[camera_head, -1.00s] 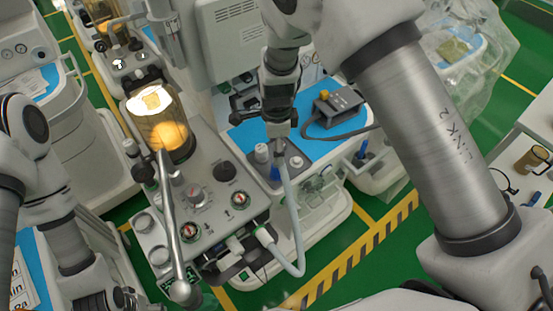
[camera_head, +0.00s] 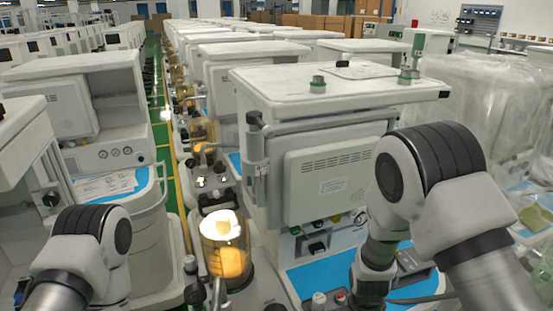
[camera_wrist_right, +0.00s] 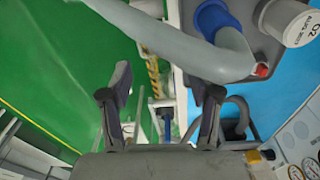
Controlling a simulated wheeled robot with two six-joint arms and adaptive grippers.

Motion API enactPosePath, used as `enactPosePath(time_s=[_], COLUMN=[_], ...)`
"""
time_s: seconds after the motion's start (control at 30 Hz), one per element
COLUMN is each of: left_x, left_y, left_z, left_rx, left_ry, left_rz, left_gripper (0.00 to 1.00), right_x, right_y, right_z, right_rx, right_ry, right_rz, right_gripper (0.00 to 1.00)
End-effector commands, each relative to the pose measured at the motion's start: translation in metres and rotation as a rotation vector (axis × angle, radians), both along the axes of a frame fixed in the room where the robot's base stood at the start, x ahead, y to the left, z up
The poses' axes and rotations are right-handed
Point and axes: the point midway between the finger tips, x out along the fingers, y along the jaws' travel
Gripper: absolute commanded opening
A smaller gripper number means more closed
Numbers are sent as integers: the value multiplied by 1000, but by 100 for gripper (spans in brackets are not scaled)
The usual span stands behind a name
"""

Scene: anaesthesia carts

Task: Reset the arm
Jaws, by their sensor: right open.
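My right gripper (camera_wrist_right: 160,100) shows in the right wrist view with its two dark fingers spread apart and nothing between them. A grey hose (camera_wrist_right: 185,45) crosses beyond the fingertips, running to a red-marked end beside a blue connector (camera_wrist_right: 216,18). I cannot tell whether a finger touches the hose. In the head view my right arm (camera_head: 435,180) is bent at the right over the anaesthesia cart, and its gripper is below the picture. My left arm (camera_head: 85,250) is at the lower left; its gripper is out of view.
The anaesthesia cart (camera_head: 340,95) stands ahead, with a lit amber canister (camera_head: 226,250) at its left front. A blue work surface (camera_head: 312,280) lies under my right arm. Another cart (camera_head: 120,155) stands at the left. A green aisle (camera_head: 152,90) runs between rows.

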Motion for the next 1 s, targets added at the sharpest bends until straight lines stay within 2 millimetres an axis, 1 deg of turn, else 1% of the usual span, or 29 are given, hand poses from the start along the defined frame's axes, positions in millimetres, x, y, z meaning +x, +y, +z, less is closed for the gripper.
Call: enactPosePath(time_s=[0.03,0.07,0.1,0.17,0.2,0.27,0.3,0.37,0.4,0.43,0.47,0.5,0.6,0.67,1.0], left_x=[0,0,0,0,0,0,0,0,0,1,1,0,0,0,0], left_y=[0,0,0,0,0,0,0,0,0,0,0,0,0,0,0], left_z=[0,0,0,0,0,0,0,0,0,-14,-31,-43,-60,-65,-61], left_rx=[0,0,0,0,0,0,0,0,0,0,0,0,0,0,0], left_ry=[0,0,0,0,0,0,0,0,0,-1,-2,-1,1,0,-1], left_rz=[0,0,0,0,0,-1,0,0,0,0,0,0,0,0,0], left_gripper=[72,72,72,72,72,72,72,72,72,72,72,72,72,72,72], right_x=[-33,-51,-75,-110,-132,-162,-180,-208,-225,-227,-222,-220,-220,-219,-219], right_y=[-16,-24,-33,-43,-47,-51,-52,-52,-52,-51,-51,-51,-51,-51,-51], right_z=[-29,-43,-60,-78,-87,-96,-100,-102,-102,-117,-134,-145,-162,-167,-162], right_rx=[-7,-10,-11,-3,5,21,32,51,64,63,56,55,54,53,52], right_ry=[33,41,51,61,66,66,64,55,46,36,32,30,31,31,31], right_rz=[148,256,402,611,736,913,1020,1173,1268,1304,1298,1296,1294,1293,1292], right_gripper=[62,62,62,62,62,62,62,62,62,62,62,62,62,62,62])
